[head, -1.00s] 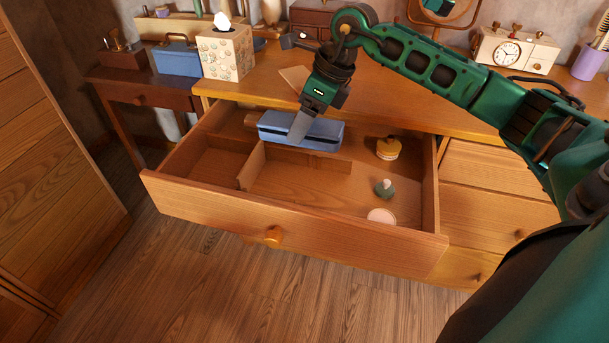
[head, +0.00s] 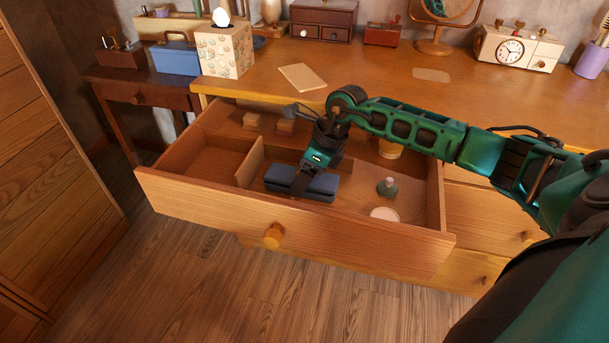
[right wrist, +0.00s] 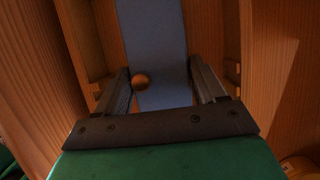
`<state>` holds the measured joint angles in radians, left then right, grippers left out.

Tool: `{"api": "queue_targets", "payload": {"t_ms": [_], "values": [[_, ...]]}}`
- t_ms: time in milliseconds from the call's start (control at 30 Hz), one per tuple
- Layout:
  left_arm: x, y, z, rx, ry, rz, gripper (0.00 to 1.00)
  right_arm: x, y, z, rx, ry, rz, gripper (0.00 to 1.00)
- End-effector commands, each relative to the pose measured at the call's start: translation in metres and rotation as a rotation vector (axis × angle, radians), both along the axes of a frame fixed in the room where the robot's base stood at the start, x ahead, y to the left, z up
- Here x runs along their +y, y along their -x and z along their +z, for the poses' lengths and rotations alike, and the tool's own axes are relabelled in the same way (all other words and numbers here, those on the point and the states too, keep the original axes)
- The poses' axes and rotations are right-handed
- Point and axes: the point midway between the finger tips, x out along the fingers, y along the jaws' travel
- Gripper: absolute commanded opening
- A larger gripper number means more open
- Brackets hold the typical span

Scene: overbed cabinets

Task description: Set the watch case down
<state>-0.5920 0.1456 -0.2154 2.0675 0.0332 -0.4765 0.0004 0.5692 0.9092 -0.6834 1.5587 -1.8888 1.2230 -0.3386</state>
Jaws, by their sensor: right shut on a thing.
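The watch case (head: 319,187) is a long blue box inside the open wooden drawer (head: 200,205), low in its larger compartment, right of the divider. I cannot tell for sure whether it touches the drawer floor. My right gripper (head: 302,184) reaches down over the case and is shut on it. In the right wrist view the blue case (right wrist: 154,45) runs lengthwise between the two fingers (right wrist: 168,88), with a small round brown knob (right wrist: 140,82) by the left finger. My left gripper is not in view.
A green-grey bottle (head: 387,187), a pale round disc (head: 384,214) and a yellow jar (head: 390,149) stand right of the case in the drawer.

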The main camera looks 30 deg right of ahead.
Motion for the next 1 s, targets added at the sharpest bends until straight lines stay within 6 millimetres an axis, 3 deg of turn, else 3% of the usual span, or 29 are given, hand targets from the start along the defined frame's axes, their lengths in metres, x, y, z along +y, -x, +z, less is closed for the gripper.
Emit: {"api": "queue_targets", "payload": {"t_ms": [300, 333, 500, 600, 833, 1000], "values": [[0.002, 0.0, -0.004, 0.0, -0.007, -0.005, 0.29, 0.0, -0.001, -0.002, -0.003, -0.001, 0.0, 0.03], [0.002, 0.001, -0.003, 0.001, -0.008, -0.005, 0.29, 0.0, 0.0, -0.002, -0.001, -0.001, 0.0, 0.73], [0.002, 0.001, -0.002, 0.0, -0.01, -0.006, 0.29, 0.0, 0.0, -0.001, 0.0, 0.0, 0.0, 0.89], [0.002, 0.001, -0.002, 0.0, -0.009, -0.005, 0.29, 0.0, 0.0, -0.001, 0.0, 0.0, 0.0, 0.95], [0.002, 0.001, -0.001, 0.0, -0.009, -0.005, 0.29, 0.0, 0.0, 0.001, 0.0, 0.0, 0.0, 0.95], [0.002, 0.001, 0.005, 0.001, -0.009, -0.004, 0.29, -0.006, 0.003, 0.018, -0.001, 0.001, -0.001, 0.95]]}}
